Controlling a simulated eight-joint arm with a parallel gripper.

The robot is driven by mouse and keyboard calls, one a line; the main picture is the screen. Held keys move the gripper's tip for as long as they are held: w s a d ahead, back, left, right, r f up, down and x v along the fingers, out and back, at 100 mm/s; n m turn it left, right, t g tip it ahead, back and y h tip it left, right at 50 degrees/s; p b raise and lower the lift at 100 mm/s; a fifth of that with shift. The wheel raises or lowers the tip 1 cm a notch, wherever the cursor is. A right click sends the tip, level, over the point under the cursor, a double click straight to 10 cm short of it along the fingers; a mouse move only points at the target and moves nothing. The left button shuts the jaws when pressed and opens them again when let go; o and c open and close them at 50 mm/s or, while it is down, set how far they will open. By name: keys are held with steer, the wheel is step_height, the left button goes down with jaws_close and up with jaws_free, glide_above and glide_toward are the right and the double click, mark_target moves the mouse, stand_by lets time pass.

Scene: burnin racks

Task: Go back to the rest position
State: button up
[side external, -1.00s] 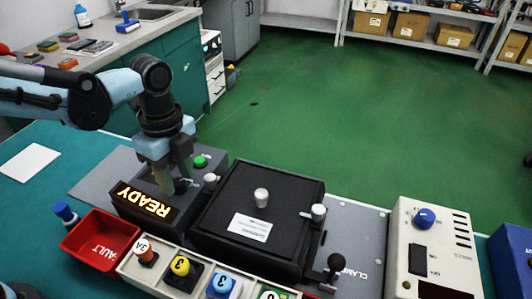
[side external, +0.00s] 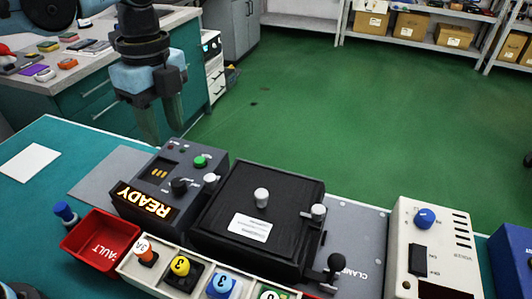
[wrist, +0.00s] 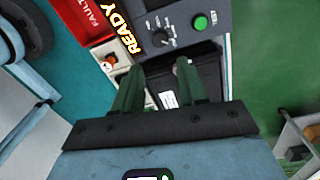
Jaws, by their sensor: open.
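My gripper (side external: 160,118) is open and empty, raised above and behind the dark control box (side external: 150,170) in the side view. Its two green fingers point down and touch nothing. In the wrist view my gripper (wrist: 155,75) shows its fingers apart, with the control box and the black lidded fixture beyond them. The control box carries a lit READY display (side external: 146,203), a green button (side external: 200,162) and a dark knob (side external: 180,186).
The black lidded fixture (side external: 285,185) stands right of the control box. A red FAULT bin (side external: 100,243) and a tray (side external: 150,270) of numbered pieces lie in front. A cream meter box (side external: 455,235) and a blue box (side external: 515,255) stand at the right.

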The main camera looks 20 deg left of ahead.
steer(key=shift+a, duration=0.1)
steer(key=s+a+f+n+t, duration=0.2)
steer(key=a+n, duration=0.4)
steer(key=n, duration=0.4)
steer(key=s+a+f+n+t, duration=0.3)
steer(key=a+n+t, duration=0.2)
steer(key=n, duration=0.5)
steer(key=shift+s+a+f+t, duration=0.15)
steer(key=shift+a+f+t, duration=0.25)
steer(key=shift+a, duration=0.85)
steer(key=shift+c, duration=0.4)
